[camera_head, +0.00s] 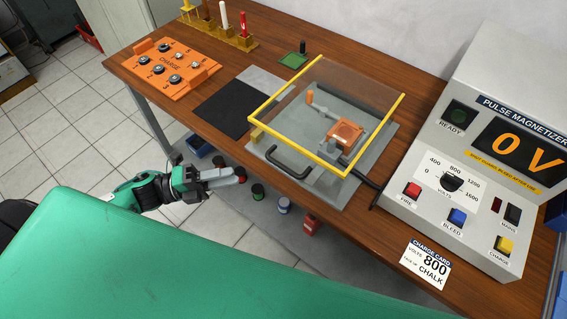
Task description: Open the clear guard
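The clear guard (345,82) is a see-through panel with yellow edging. It lies lowered over a grey fixture plate (376,150) on the wooden bench. A dark bar handle (288,166) sticks out at its front. Under the panel I see an orange block (346,134) and an orange-knobbed lever (310,97). My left gripper (242,174) is just off the bench's front edge, left of the handle and apart from it. Its fingers look close together and I cannot tell whether they are open. Nothing shows clearly held in it. My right gripper is not in view.
The pulse magnetizer (480,150) stands right of the guard, reading 0 V. A charge card (426,264) lies at the front right. A black mat (232,110) and orange charge tray (165,68) are to the left. Small cans (283,205) stand below the bench.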

